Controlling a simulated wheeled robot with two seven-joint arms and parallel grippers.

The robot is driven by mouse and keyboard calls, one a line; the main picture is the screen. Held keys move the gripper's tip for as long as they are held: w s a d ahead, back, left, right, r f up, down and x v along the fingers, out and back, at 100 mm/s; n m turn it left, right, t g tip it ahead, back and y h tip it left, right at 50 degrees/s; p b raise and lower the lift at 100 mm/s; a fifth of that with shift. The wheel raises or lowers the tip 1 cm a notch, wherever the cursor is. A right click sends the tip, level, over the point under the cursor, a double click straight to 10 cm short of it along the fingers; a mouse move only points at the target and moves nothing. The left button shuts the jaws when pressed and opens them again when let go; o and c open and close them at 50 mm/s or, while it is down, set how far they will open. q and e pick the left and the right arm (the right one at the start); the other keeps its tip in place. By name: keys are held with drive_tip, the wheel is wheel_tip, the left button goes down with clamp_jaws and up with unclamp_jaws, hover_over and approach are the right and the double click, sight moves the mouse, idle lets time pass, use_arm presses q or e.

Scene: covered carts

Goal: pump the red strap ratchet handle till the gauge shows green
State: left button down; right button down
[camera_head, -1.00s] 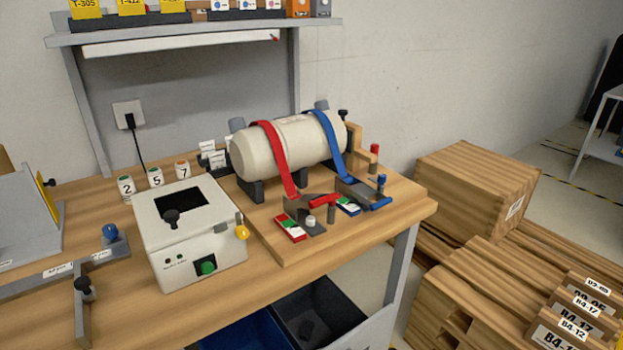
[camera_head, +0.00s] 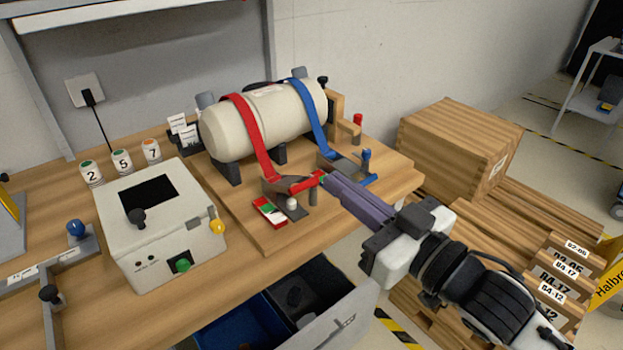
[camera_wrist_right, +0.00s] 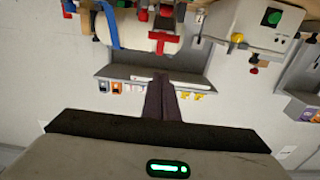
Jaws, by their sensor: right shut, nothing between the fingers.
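The red strap (camera_head: 247,125) runs over a cream tank (camera_head: 222,132) down to a ratchet with a red handle (camera_head: 302,186). Beside it lies a small gauge (camera_head: 268,210) with red, white and green areas; its reading is too small to tell. My right gripper (camera_head: 328,181) is shut and empty, its fingertips right at the outer end of the red handle; I cannot tell whether they touch. In the right wrist view its fingers (camera_wrist_right: 164,82) point toward the red handle (camera_wrist_right: 162,38). My left gripper is not in view.
A blue strap (camera_head: 312,112) with a blue-knobbed ratchet (camera_head: 367,156) sits just beyond my right fingers. A white box (camera_head: 150,235) with a green button stands left of the wooden board. Wooden crates (camera_head: 455,145) stand at right. An open drawer (camera_head: 300,290) is below the bench.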

drive_tip(key=p+x, duration=0.1)
drive_tip(key=x, duration=0.8)
drive_tip(key=f, duration=0.2)
drive_tip(key=s+d+f, duration=0.1)
drive_tip(key=f, duration=0.1)
drive_tip(key=shift+s, duration=0.15)
